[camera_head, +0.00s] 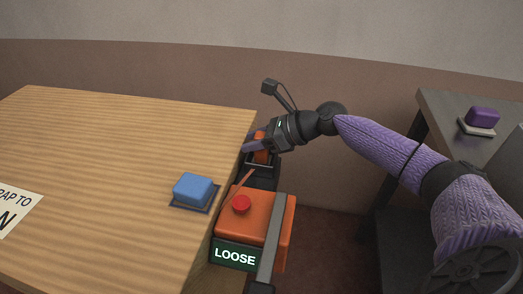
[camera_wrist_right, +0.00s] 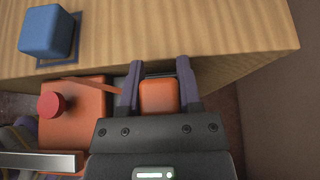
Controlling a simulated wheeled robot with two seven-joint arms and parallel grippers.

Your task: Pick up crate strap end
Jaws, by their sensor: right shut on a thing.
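The strap end, an orange block (camera_head: 260,148), is beside the table's right edge. It also shows in the wrist view (camera_wrist_right: 158,97), between the two fingers. My right gripper (camera_head: 256,144) is shut on it, with a finger on either side in the wrist view (camera_wrist_right: 158,84). A thin orange strip (camera_head: 240,184) rises from an orange box (camera_head: 262,212) toward the gripper; its far end is hidden. The box has a red button (camera_head: 241,203), a grey bar (camera_head: 271,235) and a "LOOSE" label (camera_head: 235,256). My left gripper is not in view.
The wooden table (camera_head: 120,140) lies left of the box and is mostly clear. A blue block (camera_head: 193,187) sits on a dark pad near its edge. A printed sheet (camera_head: 15,208) lies at the left. A purple block (camera_head: 483,116) rests on the grey table (camera_head: 440,110) at right.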

